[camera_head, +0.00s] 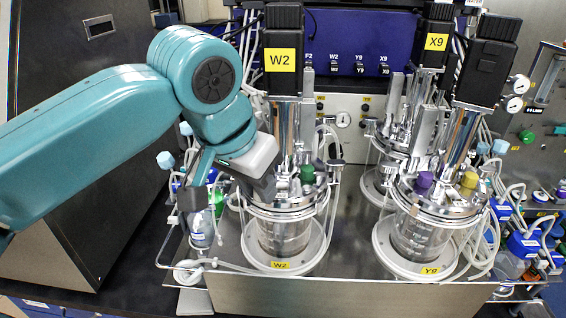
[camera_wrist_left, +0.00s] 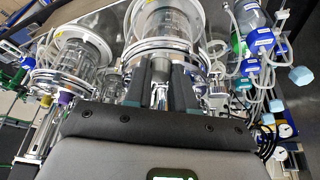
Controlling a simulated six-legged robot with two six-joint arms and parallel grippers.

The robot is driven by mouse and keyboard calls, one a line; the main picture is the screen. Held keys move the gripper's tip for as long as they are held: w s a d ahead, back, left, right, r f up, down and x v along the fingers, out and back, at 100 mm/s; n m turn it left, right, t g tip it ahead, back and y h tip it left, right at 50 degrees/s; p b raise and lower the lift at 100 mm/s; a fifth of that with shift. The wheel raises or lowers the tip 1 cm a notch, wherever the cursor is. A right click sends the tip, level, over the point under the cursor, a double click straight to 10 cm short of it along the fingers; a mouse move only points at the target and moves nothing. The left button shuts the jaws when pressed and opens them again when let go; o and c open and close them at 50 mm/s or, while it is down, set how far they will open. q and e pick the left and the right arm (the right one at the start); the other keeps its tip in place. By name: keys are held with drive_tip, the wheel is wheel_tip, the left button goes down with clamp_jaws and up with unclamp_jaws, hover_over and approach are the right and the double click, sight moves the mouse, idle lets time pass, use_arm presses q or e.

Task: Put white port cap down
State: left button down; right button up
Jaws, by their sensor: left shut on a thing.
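My left gripper (camera_head: 264,187) reaches in from the left, over the lid of the front bioreactor labelled W2 (camera_head: 281,240). In the left wrist view its two dark fingers (camera_wrist_left: 162,82) point at the metal head of this vessel, close to the lid fittings. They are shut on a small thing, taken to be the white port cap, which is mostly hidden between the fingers. I cannot tell whether it touches the lid. A green cap (camera_head: 307,174) sits on the lid just right of the gripper. My right gripper is not in view.
A tall motor with a yellow W2 label (camera_head: 281,60) rises close behind the gripper. The Y9 bioreactor (camera_head: 420,238), with purple (camera_head: 425,180) and yellow (camera_head: 469,180) caps, stands to the right. Tubes and small bottles (camera_head: 200,228) crowd the left side.

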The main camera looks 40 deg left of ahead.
use_arm(q)
drive_tip(key=shift+w+a, duration=0.2)
drive_tip(key=shift+w, duration=0.8)
drive_tip(key=w, duration=0.2)
drive_tip(key=w+f+p, duration=0.1)
drive_tip(key=w, duration=0.1)
drive_tip(key=shift+w+f+p, duration=0.1)
drive_tip(key=shift+w+p, duration=0.1)
drive_tip(key=shift+p, duration=0.1)
drive_tip(key=shift+f, duration=0.25)
drive_tip(key=shift+s+r, duration=0.1)
drive_tip(key=shift+s, duration=0.15)
drive_tip(key=shift+w+f, duration=0.2)
drive_tip(key=shift+f, duration=0.05)
drive_tip(key=c, duration=1)
unclamp_jaws()
drive_tip(key=shift+w, duration=0.1)
drive_tip(key=shift+o, duration=0.3)
drive_tip(key=shift+s+r, duration=0.1)
drive_tip(key=shift+s, duration=0.15)
drive_tip(key=shift+w+r, duration=0.1)
drive_tip(key=shift+r, duration=0.3)
drive_tip(key=p+v, duration=0.1)
drive_tip(key=v, duration=1)
drive_tip(key=shift+s+r+p, duration=0.2)
drive_tip(key=shift+s+p, duration=0.1)
